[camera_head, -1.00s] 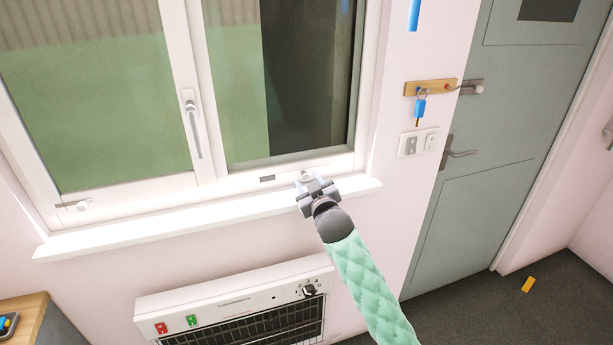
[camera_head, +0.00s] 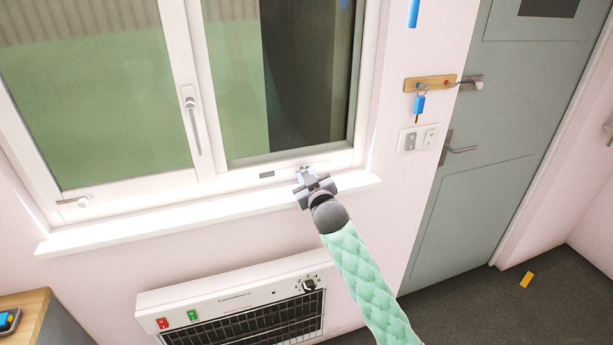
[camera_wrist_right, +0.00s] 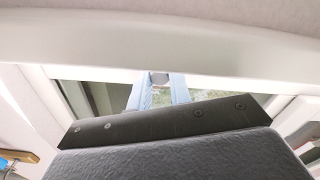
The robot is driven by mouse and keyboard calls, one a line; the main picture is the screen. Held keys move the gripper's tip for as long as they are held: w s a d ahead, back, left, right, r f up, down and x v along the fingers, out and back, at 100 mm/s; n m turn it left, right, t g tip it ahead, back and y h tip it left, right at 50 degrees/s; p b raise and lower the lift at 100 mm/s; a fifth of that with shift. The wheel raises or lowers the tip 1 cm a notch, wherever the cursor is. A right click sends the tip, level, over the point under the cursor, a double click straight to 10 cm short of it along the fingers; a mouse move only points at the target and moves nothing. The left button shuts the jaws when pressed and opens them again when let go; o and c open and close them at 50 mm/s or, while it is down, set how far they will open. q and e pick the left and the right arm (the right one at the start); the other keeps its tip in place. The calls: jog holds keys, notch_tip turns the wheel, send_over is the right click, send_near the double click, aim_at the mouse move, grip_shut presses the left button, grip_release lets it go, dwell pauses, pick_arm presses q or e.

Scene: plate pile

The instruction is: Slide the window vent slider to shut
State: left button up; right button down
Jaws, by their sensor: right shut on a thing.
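The window (camera_head: 290,80) has a white frame, and a vent strip runs along its bottom rail with a dark slot (camera_head: 267,174) left of my gripper. My right gripper (camera_head: 303,172) is at this rail, shut on the small vent slider. In the right wrist view the slider knob (camera_wrist_right: 159,78) shows as a small grey piece between the two light blue fingers. In the head view the gripper hides most of the slider. My left gripper is not in view.
The white sill (camera_head: 210,211) juts out below the gripper. A heater (camera_head: 235,290) is mounted on the wall under it. A window handle (camera_head: 192,120) is at the left, and a key rack (camera_head: 430,83) and switches (camera_head: 418,139) are at the right.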

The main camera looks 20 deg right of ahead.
aim_at(284, 171)
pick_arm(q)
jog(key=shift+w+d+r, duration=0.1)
pick_arm(e)
jog(key=shift+s+a, duration=0.1)
jog(key=shift+a, duration=2.45)
jog(key=c, duration=1.3)
grip_release()
jog(key=shift+a, duration=0.2)
jog(key=shift+o, duration=0.2)
jog(key=shift+d, duration=0.1)
jog(key=shift+s+f+b, duration=0.1)
jog(key=shift+s+b, duration=0.2)
jog(key=shift+s, duration=0.15)
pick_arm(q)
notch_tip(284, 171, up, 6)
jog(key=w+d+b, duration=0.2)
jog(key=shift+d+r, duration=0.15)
pick_arm(e)
jog(key=s, duration=0.6)
jog(key=shift+s, duration=0.4)
